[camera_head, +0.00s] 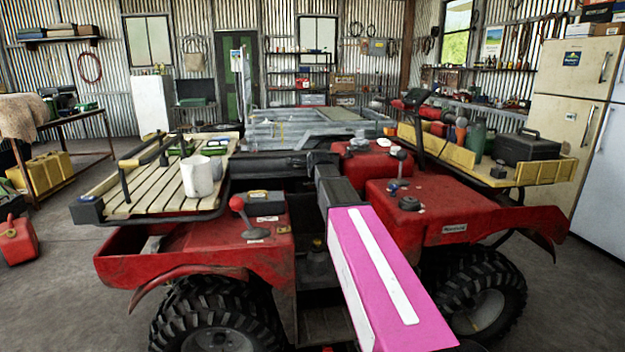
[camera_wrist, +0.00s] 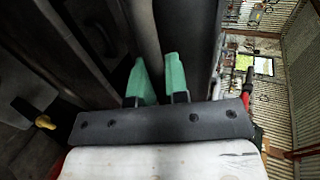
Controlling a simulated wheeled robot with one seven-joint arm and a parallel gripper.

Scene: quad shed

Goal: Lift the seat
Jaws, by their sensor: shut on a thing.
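The red quad (camera_head: 240,245) stands in front of me. A dark seat-like piece (camera_head: 265,165) lies across its middle, between the two racks, just left of my wrist; my arm hides part of the quad there. In the wrist view, my gripper (camera_wrist: 155,78) has its green fingers close together, one on each side of a grey rounded edge that seems to belong to the seat (camera_wrist: 146,30). It is shut on this edge. The fingertips are hidden in the head view. I cannot tell how far the seat is raised.
A slatted wooden rack (camera_head: 135,187) with a white cup (camera_head: 197,177) is at left. A yellow-sided rack (camera_head: 545,172) with a black case (camera_head: 527,147) and bottles is at right. A red lever knob (camera_head: 237,203) stands on the near fender. A red can (camera_head: 18,240) is on the floor.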

